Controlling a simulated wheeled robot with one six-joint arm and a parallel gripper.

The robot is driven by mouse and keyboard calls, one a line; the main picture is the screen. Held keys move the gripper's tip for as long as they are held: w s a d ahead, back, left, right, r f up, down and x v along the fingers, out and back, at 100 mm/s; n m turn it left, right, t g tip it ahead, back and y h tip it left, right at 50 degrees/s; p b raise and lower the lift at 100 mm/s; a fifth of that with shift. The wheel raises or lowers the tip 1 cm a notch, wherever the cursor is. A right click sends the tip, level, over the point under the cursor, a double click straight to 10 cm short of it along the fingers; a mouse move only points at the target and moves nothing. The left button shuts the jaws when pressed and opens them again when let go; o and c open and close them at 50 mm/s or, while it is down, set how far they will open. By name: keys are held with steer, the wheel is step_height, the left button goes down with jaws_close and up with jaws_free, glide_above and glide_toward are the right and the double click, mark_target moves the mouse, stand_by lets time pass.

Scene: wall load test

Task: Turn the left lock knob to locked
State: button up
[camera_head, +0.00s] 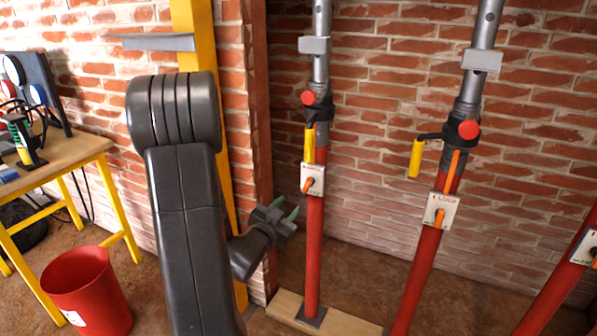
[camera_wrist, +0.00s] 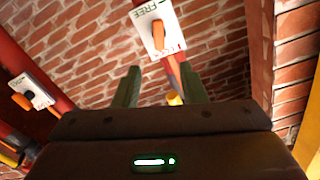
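The left prop is a red post (camera_head: 315,240) with a grey upper tube. It carries a white lock plate (camera_head: 317,172) with an orange knob (camera_head: 307,186). The knob is tilted in the head view; the small lettering there is hard to read. My gripper (camera_head: 285,208) is left of and a little below this plate, apart from it, with its green fingers open and empty. In the wrist view, the open fingers (camera_wrist: 160,78) point toward what appears to be the same plate (camera_wrist: 146,13), marked FREE at one end, and its orange knob (camera_wrist: 158,35). Nothing lies between the fingers.
A middle prop (camera_head: 423,265) and a right prop (camera_head: 555,290) carry similar plates. A yellow handle (camera_head: 309,143) hangs just above the left plate. A brick corner with a yellow post (camera_head: 233,190) stands left. A red bin (camera_head: 85,295) and workbench (camera_head: 60,160) are farther left.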

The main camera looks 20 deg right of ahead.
mark_target(307, 184)
steer(key=x, duration=1.3)
steer(key=shift+w+d, duration=0.1)
steer(key=shift+d, duration=0.25)
